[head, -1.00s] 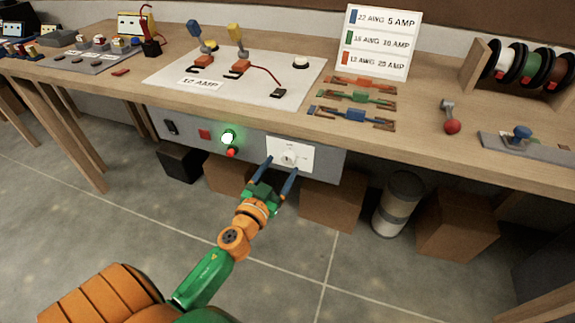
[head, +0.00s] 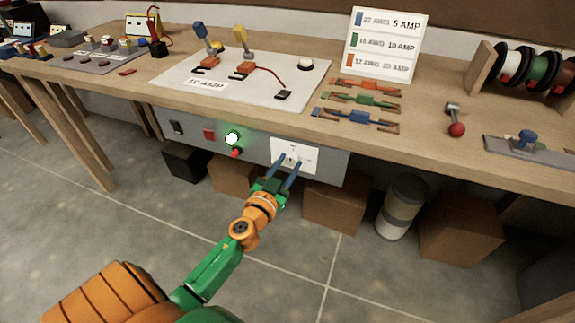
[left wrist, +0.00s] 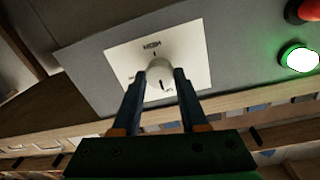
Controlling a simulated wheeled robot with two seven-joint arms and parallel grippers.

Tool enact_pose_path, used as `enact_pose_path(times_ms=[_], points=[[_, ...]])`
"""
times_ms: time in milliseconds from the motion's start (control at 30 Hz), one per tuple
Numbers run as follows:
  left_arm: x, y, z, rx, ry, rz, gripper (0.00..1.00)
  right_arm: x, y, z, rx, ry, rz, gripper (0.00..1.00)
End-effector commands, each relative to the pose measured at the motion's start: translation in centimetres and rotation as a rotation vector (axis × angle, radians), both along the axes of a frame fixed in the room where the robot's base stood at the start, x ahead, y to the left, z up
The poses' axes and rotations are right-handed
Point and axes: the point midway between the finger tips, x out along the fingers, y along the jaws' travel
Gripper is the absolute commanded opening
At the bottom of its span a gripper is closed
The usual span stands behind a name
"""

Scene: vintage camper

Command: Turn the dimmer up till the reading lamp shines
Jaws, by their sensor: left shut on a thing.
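The dimmer is a pale round knob (left wrist: 158,68) on a white plate (head: 308,152) fixed to the grey panel (head: 335,168) under the bench edge. The plate also shows in the left wrist view (left wrist: 193,48), with small dark marks around the knob. My left gripper (head: 290,161) is shut on the knob, one blue finger on each side. The fingers hide part of the knob in the head view. I cannot make out a reading lamp. My right gripper is not in view.
Left of the plate, the panel carries a lit green button (head: 232,139), a red button (head: 237,153), a red square (head: 209,135) and a black switch (head: 177,127). Cardboard boxes (head: 335,207) and a grey cylinder (head: 400,207) stand below. The wooden benchtop (head: 420,120) overhangs the panel.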

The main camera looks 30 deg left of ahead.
Motion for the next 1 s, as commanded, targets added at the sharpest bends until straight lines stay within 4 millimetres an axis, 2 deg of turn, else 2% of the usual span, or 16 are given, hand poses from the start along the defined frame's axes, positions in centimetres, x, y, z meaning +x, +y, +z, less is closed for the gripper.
enact_pose_path(times_ms=[267, 1000], points=[[0.0, 0.0, 0.1, 0.143, 0.035, -0.001, 0.0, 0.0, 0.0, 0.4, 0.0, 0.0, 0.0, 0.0], [0.0, -0.2, 0.2, 0.82, 0.196, -0.002, 0.0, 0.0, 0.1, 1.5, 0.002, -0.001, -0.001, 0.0]])
